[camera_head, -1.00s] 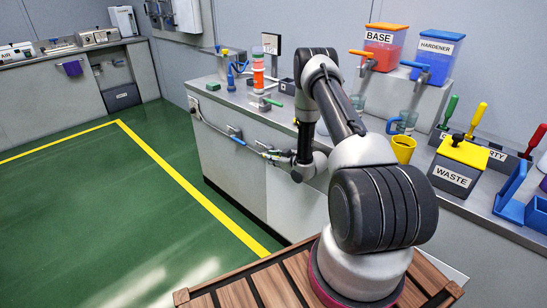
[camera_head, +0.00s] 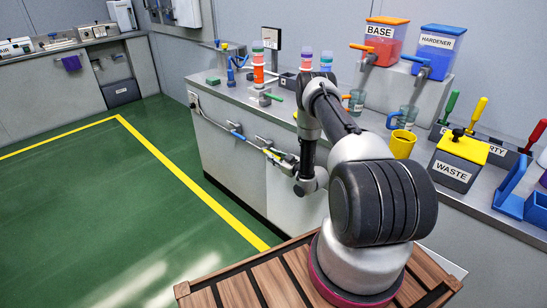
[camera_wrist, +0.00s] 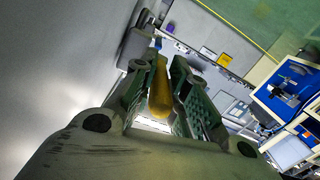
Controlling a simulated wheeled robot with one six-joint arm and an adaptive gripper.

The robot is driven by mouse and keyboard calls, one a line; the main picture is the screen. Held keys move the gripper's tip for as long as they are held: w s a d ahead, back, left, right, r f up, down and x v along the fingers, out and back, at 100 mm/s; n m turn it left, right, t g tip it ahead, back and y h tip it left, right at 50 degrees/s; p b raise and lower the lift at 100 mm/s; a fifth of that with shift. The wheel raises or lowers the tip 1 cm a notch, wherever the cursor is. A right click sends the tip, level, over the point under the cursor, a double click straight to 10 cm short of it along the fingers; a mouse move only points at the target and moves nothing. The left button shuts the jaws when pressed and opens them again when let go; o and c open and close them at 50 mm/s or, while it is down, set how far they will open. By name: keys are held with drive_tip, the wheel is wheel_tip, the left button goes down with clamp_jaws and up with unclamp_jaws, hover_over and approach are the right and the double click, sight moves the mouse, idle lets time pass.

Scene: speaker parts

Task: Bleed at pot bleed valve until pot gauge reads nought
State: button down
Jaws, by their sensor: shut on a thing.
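My gripper (camera_head: 276,156) is low at the front of the grey bench cabinet, beside a run of small pipe fittings. In the wrist view, the two green-grey fingers of my gripper (camera_wrist: 168,75) are shut on a yellow handle (camera_wrist: 160,95) lying lengthwise between them. A bit of yellow also shows at the gripper in the head view. A blue lever (camera_head: 237,134) sits on the cabinet front to the left of the gripper. I cannot tell by sight which fitting is the pot bleed valve. No readable pot gauge dial shows.
On the bench top stand the BASE tank (camera_head: 384,42), the HARDENER tank (camera_head: 436,52), a yellow mug (camera_head: 401,145), and the WASTE box (camera_head: 459,160). A stack of coloured rings (camera_head: 258,66) stands farther left. The green floor (camera_head: 110,210) is clear.

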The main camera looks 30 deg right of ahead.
drive_tip(key=c, duration=1.4)
unclamp_jaws()
drive_tip(key=shift+f, duration=0.15)
drive_tip(key=v, duration=1.2)
drive_tip(key=shift+s, duration=0.1)
